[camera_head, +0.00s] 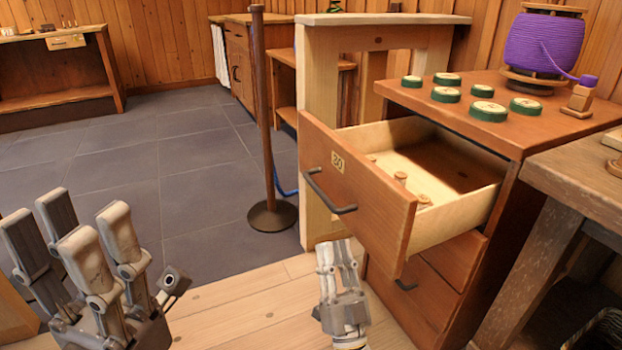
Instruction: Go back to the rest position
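My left gripper (68,225) is at the lower left, close to the camera. Its fingers point up and stand apart with nothing between them. My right gripper (338,250) is at the lower middle, in front of the pulled-out drawer (350,185) marked 20. Its fingers point up and look close together, and the gap is hard to judge; I see nothing held. It appears apart from the dark drawer handle (328,195).
The cabinet top (425,100) bears several green-rimmed discs (489,111) and a purple thread spool (543,45). A wooden table (580,175) is at the right. A post (265,120) with a round base stands left of the drawer. Tiled floor (170,170) is clear at left.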

